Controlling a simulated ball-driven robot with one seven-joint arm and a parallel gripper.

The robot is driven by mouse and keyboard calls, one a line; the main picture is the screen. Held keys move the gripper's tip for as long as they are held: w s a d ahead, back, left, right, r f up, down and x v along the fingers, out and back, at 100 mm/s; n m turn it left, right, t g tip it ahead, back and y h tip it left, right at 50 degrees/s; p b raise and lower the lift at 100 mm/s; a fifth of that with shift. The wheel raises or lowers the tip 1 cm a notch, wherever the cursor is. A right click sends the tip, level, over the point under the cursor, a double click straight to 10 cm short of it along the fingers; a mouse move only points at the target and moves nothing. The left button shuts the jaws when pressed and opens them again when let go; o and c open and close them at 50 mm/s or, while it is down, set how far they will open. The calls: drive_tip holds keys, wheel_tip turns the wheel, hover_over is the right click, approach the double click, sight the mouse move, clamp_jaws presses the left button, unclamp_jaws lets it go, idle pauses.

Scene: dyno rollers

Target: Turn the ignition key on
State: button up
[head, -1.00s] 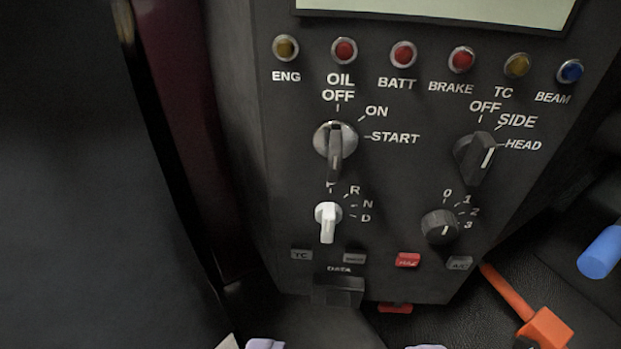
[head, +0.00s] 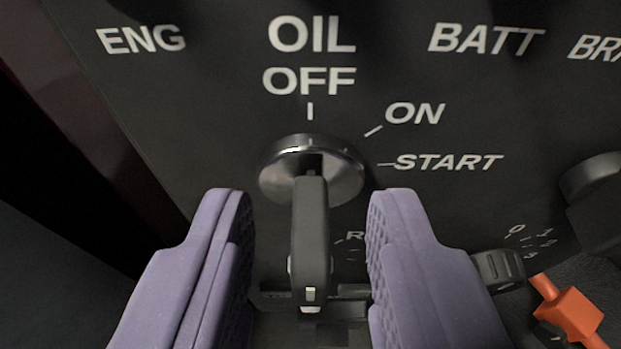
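The ignition key (head: 311,232) has a dark bow and sits in a round metal lock (head: 275,175) on the dark panel. The key hangs straight down from the slot, in line with the OFF mark. The ON and START marks lie to the upper right and right of the lock. My gripper (head: 308,215) is open, with one purple finger on each side of the key. A gap shows between the key and each finger, so neither touches it. The gear selector below is mostly hidden behind the key.
A dark rotary knob (head: 597,190) sticks out at the right edge. A smaller knob (head: 497,268) is right of my right finger. An orange part (head: 570,312) lies at the lower right. The panel face around the lock is flat.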

clamp_jaws()
drive_tip(key=shift+d, duration=0.1)
idle(0.3)
drive_tip(key=m+y, duration=0.2)
drive_tip(key=m, duration=0.1)
drive_tip(key=shift+d+f+b, duration=0.2)
drive_tip(key=shift+d+b, duration=0.1)
drive_tip(key=shift+d+f+m+t+y, duration=0.15)
drive_tip(key=shift+m+t+y, duration=0.25)
drive_tip(key=shift+m+y, duration=0.8)
drive_tip(key=shift+m, duration=0.4)
unclamp_jaws()
